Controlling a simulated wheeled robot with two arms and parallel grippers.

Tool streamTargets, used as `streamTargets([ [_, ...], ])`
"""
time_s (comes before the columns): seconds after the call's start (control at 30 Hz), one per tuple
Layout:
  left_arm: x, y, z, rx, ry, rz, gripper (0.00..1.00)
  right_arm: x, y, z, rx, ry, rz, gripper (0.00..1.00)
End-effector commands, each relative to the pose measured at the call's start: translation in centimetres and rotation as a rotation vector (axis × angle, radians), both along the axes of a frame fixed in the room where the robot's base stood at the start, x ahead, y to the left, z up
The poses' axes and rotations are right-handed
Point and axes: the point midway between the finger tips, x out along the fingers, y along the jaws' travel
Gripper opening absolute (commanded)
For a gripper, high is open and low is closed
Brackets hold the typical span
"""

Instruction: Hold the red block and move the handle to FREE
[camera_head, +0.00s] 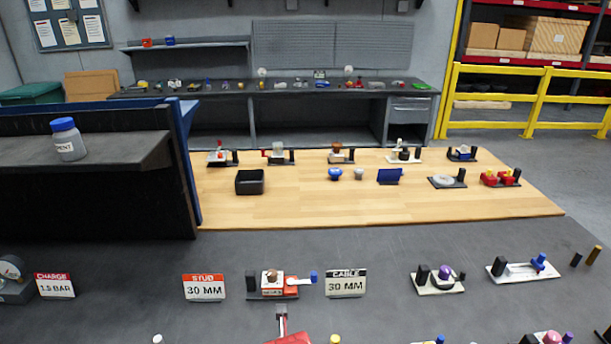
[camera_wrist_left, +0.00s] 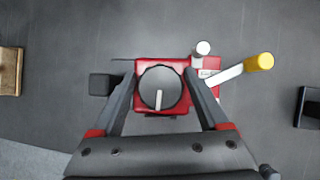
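In the left wrist view, a red block (camera_wrist_left: 148,66) carries a dark round dial (camera_wrist_left: 160,88) with a pale mark. A pale lever handle with a yellow end (camera_wrist_left: 259,62) points right, and a white knob (camera_wrist_left: 203,47) stands beside it. My left gripper (camera_wrist_left: 160,68) has its fingers apart, one on each side of the block and dial. I cannot tell whether they touch the block. In the head view, a red part (camera_head: 290,339) and a yellow knob (camera_head: 335,339) are cut by the bottom edge. I can read no FREE mark. My right gripper is not visible.
A dark block (camera_wrist_left: 100,85) sits left of the red block. On the dark table, an orange device (camera_head: 285,290) stands between the STUD (camera_head: 205,287) and CABLE (camera_head: 346,283) signs. Other devices, such as one with a purple knob (camera_head: 442,275), stand to the right.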

Motion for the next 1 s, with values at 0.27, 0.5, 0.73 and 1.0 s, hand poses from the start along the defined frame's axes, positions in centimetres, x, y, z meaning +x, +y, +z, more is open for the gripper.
streamTargets([
  [0.27,0.0,0.0,0.0,0.0,-0.001,0.0,0.98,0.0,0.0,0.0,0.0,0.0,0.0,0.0],
  [0.5,-0.3,-0.3,1.0,0.0,-0.006,-0.003,0.98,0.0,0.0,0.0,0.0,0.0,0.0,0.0],
  [0.73,-2.6,-0.9,5.3,-0.005,-0.011,-0.005,0.98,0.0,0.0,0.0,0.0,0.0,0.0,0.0],
  [1.0,-5.0,-1.2,9.5,-0.001,-0.007,-0.002,0.98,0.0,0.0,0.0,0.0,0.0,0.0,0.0],
])
